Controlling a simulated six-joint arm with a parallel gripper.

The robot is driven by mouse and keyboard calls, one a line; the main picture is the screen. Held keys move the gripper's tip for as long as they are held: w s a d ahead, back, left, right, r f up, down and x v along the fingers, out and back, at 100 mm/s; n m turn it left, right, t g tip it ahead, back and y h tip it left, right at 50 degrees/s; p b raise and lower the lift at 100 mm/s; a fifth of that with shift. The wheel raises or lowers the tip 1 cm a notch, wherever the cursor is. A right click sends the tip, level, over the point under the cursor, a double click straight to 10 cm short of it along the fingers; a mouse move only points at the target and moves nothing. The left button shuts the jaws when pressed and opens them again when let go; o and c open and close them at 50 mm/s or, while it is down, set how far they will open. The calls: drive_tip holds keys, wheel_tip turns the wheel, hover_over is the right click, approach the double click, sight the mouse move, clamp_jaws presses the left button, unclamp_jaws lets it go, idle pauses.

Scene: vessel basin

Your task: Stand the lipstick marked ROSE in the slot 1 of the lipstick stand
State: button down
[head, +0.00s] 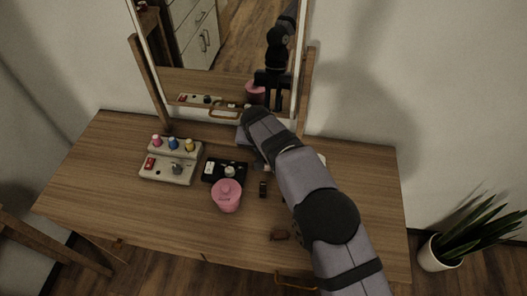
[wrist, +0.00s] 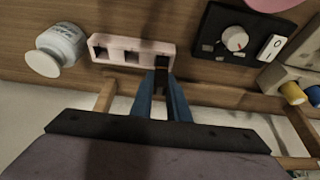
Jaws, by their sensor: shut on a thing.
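The pale pink lipstick stand (wrist: 112,43) shows in the wrist view with dark square slots in its top. In the head view only a pale part of it (head: 242,137) shows beside my arm. My gripper (wrist: 161,78) is shut on a dark lipstick (wrist: 161,74) at the stand's right end in the wrist view. Whether the lipstick is inside the end slot or just above it, I cannot tell. No ROSE mark or slot numbers are readable. In the head view my arm hides the fingertips. A small dark upright object (head: 263,189) stands on the table in front.
A black panel with a knob (head: 226,170) and a pink jar (head: 227,195) stand left of my arm. A pale control box with coloured knobs (head: 168,167) is farther left. A white jar (wrist: 61,44) is beside the stand. A mirror (head: 215,50) rises behind. A brown object (head: 279,235) lies in front.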

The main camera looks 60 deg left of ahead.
drive_tip(key=shift+f, duration=0.9)
drive_tip(key=shift+f, duration=0.1)
drive_tip(key=c, duration=1.7)
unclamp_jaws()
drive_tip(key=shift+r, duration=0.2)
drive_tip(key=b+v, duration=0.2)
drive_tip(key=v, duration=0.9)
drive_tip(key=shift+s+d+r, duration=0.1)
drive_tip(key=shift+s+r, duration=0.05)
drive_tip(key=shift+r, duration=0.2)
